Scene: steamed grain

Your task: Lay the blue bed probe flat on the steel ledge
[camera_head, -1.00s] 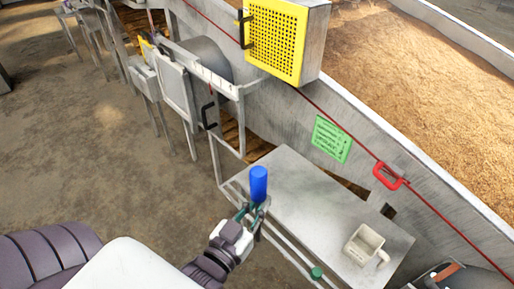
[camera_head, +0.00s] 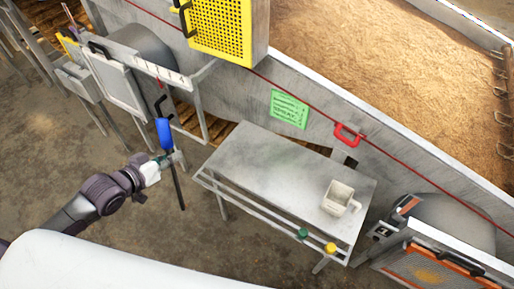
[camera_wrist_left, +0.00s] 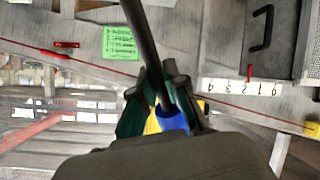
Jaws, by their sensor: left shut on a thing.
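The blue bed probe (camera_head: 165,134) has a thick blue handle and a thin dark rod. My left gripper (camera_head: 167,158) is shut on it. The handle sticks up above the jaws and the rod slants down below them, so the probe is tilted near upright in the air. In the left wrist view the blue handle (camera_wrist_left: 172,118) sits between the jaws (camera_wrist_left: 160,105), and the dark rod runs to the top edge. The steel ledge (camera_head: 260,165) is a flat grey table to the right of the gripper, apart from the probe. My right gripper is not in view.
A cream mug (camera_head: 336,200) stands at the ledge's right end; its left and middle are bare. A rail with green (camera_head: 303,233) and yellow (camera_head: 330,249) knobs runs along the front. Behind are a metal wall with a green notice (camera_head: 289,108) and red handle (camera_head: 347,134).

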